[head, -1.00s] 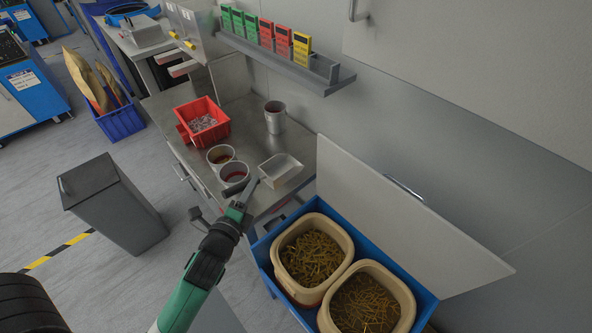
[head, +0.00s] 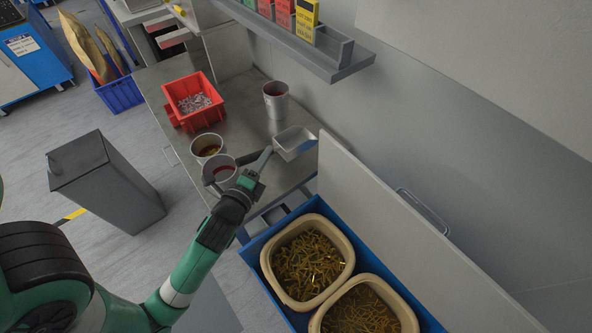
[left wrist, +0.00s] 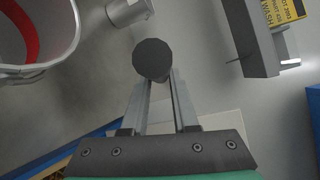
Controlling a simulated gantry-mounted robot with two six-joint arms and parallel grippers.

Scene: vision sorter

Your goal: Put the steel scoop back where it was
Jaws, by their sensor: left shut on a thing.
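The steel scoop (head: 296,143) has a shallow, bright metal pan. It shows in the head view over the right part of the steel bench, beside the lidded blue bin. My left gripper (head: 258,168) is shut on the scoop's handle, with the pan beyond the fingers. In the left wrist view the dark round handle end (left wrist: 152,58) sits between the fingertips of the left gripper (left wrist: 156,95). I cannot tell whether the pan touches the bench. My right gripper is not in view.
Two pails, one with a red inside (head: 222,171), stand just left of the gripper. A steel cup (head: 276,98) and a red crate (head: 180,119) are farther back. The blue bin (head: 250,254) holds two tan tubs. A wall shelf (head: 345,69) hangs above.

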